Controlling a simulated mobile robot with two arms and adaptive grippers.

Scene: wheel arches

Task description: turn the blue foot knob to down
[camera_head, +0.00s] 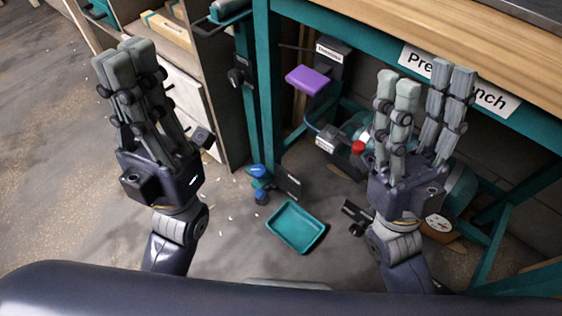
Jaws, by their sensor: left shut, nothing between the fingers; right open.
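The blue foot knob (258,171) is low down by the foot of a teal post, near the floor, with a dark blue part just below it. It is small in view, and I cannot tell which way it is set. My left gripper (125,56) is shut and empty, raised to the left of the knob and apart from it. My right gripper (423,82) is open and empty, in front of the bench to the right, also apart from the knob. Nothing covers the knob.
The teal-framed bench (262,90) has a wooden top (450,30). A teal tray (297,228) lies on the floor right of the knob. A purple pad (309,79) and a red button (358,147) are under the bench. Wooden shelving stands behind. The floor at left is clear.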

